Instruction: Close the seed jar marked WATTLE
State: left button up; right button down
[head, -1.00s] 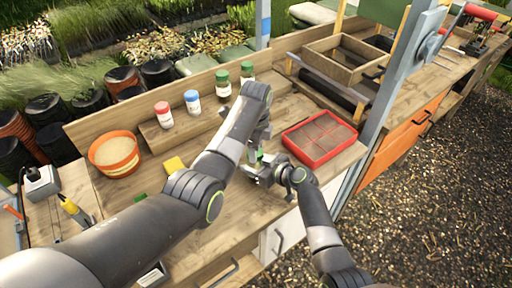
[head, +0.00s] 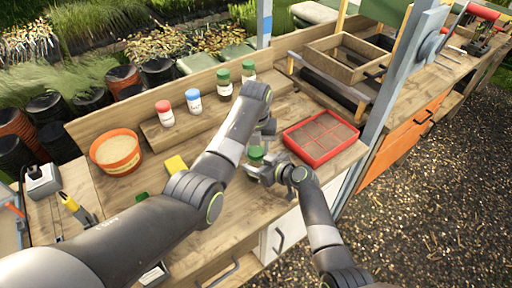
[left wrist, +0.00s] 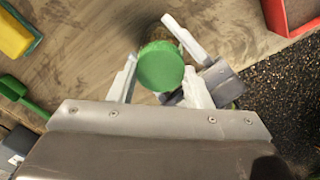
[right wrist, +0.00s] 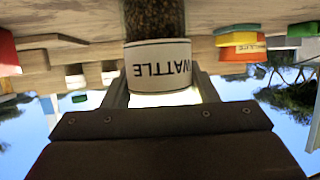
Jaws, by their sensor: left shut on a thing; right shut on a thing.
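The seed jar (right wrist: 158,68) fills the middle of the right wrist view. Its white label reads WATTLE, upside down there, and dark seeds show in the glass. My right gripper (head: 266,173) is shut on the jar, its fingers on either side of the label. A green lid (left wrist: 161,66) sits between the fingers of my left gripper (left wrist: 160,80), which is shut on it. The lid also shows in the head view (head: 256,153), directly above the right gripper. The lid is over the jar, but I cannot tell whether it is seated; the jar's rim is hidden.
Other jars stand on the rear shelf: one red-lidded (head: 164,112), one blue-lidded (head: 193,101) and two green-lidded (head: 223,83). A red tray (head: 320,138) lies close right of the grippers. An orange tub (head: 116,152) and yellow block (head: 176,165) are left.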

pick_arm(q)
jog(key=o, duration=0.9)
jog(key=shift+o, duration=0.2)
jog(key=shift+r, duration=0.15)
jog(key=shift+r, duration=2.15)
jog(key=shift+c, duration=0.4)
